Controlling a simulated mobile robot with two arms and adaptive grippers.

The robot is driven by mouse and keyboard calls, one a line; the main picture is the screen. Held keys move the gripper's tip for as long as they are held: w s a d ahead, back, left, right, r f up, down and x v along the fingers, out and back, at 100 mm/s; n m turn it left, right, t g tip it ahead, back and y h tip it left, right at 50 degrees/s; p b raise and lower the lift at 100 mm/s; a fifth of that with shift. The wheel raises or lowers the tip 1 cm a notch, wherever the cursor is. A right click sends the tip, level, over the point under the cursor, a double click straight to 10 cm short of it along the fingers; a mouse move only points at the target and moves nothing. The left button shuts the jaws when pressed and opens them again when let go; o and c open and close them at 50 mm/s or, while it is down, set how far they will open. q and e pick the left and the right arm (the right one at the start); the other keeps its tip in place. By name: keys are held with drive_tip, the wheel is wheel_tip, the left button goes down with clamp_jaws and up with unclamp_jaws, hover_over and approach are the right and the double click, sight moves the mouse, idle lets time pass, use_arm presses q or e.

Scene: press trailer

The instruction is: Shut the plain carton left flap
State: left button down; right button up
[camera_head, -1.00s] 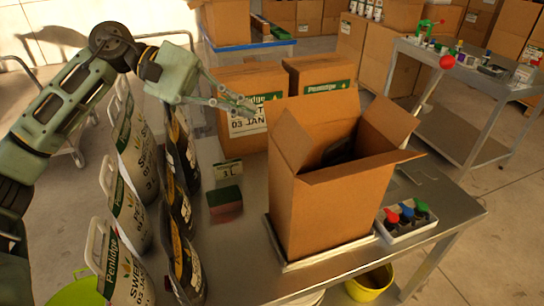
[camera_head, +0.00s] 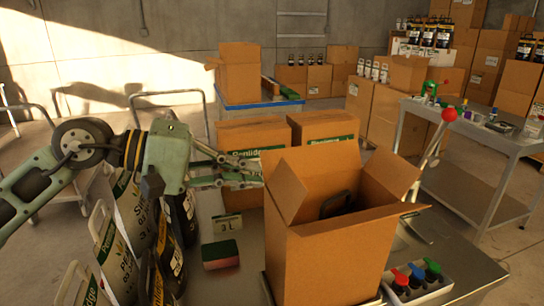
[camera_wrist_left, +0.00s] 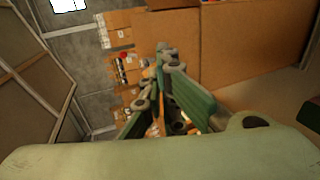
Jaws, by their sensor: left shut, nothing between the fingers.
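The plain carton (camera_head: 325,262) stands open on the metal table, with a dark object (camera_head: 338,203) inside. The far flap (camera_head: 325,162) is upright and the right flap (camera_head: 392,172) leans outward. My left gripper (camera_head: 258,178) is shut and empty, its tips just left of the left flap; I cannot tell if they touch. In the left wrist view its fingers (camera_wrist_left: 168,85) point toward a brown cardboard surface (camera_wrist_left: 255,40), which seems to be the carton. My right gripper is out of view.
Two labelled boxes (camera_head: 252,135) stand behind the carton.

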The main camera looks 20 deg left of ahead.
sight(291, 176)
use_arm(q)
drive_tip(key=p+x, duration=0.2)
drive_tip(key=x, duration=0.2)
drive_tip(key=shift+d+r, duration=0.1)
drive_tip(key=shift+r, duration=0.05)
drive_tip(key=shift+w+d+f, duration=0.35)
drive_tip(key=shift+d, duration=0.05)
